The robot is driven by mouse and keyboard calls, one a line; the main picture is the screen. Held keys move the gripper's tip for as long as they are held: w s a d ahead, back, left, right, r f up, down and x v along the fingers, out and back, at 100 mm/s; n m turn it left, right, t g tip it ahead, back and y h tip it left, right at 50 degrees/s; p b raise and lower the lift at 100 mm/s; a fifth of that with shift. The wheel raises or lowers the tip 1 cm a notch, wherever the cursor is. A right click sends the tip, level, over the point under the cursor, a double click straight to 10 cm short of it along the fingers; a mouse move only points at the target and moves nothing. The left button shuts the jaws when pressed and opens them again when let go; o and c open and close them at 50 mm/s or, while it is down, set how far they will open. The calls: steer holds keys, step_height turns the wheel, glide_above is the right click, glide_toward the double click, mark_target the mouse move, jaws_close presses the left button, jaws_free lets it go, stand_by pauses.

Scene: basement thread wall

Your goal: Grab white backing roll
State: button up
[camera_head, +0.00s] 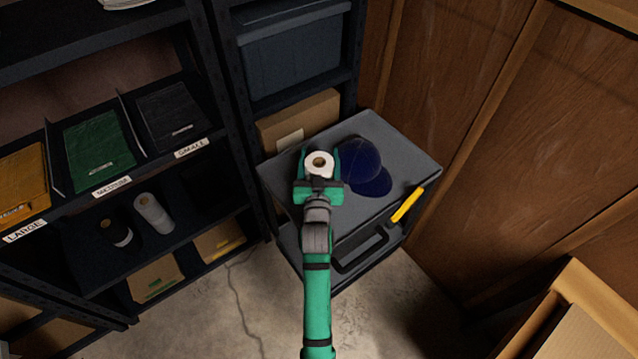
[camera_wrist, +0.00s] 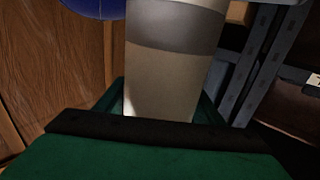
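A white roll (camera_head: 320,164) with a brown core stands upright at the top of the grey cart, seen from above in the head view. My gripper (camera_head: 319,166) reaches over the cart with one green finger on each side of the roll. In the wrist view the roll (camera_wrist: 172,65) fills the space between the fingers (camera_wrist: 162,108), with a darker band near its top. The fingers lie very close to its sides; whether they press on it cannot be told. The roll's base is hidden.
A dark blue cap (camera_head: 365,167) lies just right of the roll on the cart (camera_head: 400,150). A yellow-handled tool (camera_head: 407,205) is at the cart's right edge. A cardboard box (camera_head: 300,122) stands behind.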

steer(key=shift+c, duration=0.9)
steer(key=shift+r, duration=0.1)
